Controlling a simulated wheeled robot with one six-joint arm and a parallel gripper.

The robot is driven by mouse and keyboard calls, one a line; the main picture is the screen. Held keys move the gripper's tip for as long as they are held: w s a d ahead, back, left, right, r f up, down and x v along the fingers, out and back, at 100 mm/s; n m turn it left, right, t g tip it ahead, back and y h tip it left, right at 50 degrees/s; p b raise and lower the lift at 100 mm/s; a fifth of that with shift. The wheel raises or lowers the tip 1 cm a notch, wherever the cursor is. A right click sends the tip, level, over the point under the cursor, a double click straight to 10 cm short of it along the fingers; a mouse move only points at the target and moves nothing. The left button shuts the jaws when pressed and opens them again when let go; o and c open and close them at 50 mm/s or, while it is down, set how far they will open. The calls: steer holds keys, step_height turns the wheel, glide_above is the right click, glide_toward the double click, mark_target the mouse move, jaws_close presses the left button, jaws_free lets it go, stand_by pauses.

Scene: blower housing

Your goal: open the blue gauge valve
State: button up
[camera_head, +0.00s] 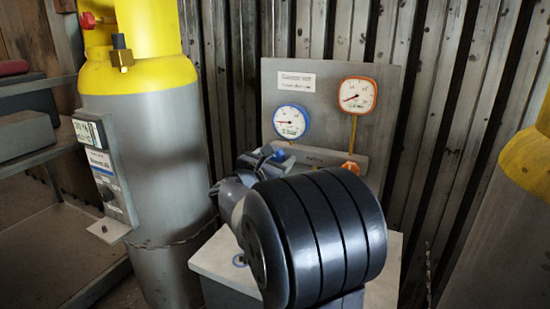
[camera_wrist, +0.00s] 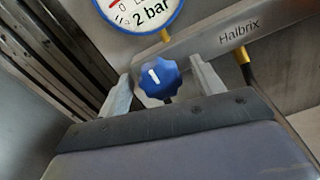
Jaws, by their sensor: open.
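The blue valve knob (camera_wrist: 158,80) is a lobed knob with a white mark, seen in the wrist view below the blue-rimmed gauge (camera_wrist: 138,8). My gripper (camera_wrist: 162,70) is open, with one finger on each side of the knob. Gaps show between the knob and both fingers, and I see no clear contact. In the head view the blue-rimmed gauge (camera_head: 290,122) is on the left of the grey panel (camera_head: 330,80). A bit of blue (camera_head: 279,155) shows at my gripper there, mostly hidden by my arm.
An orange-rimmed gauge (camera_head: 357,95) is on the right of the panel, with an orange knob (camera_head: 350,167) below it. A yellow-topped cylinder (camera_head: 150,180) stands at left beside shelves (camera_head: 30,150). Another yellow-topped cylinder (camera_head: 530,165) is at the right edge. Corrugated wall stands behind.

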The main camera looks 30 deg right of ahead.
steer(key=c, duration=1)
steer(key=shift+o, duration=0.2)
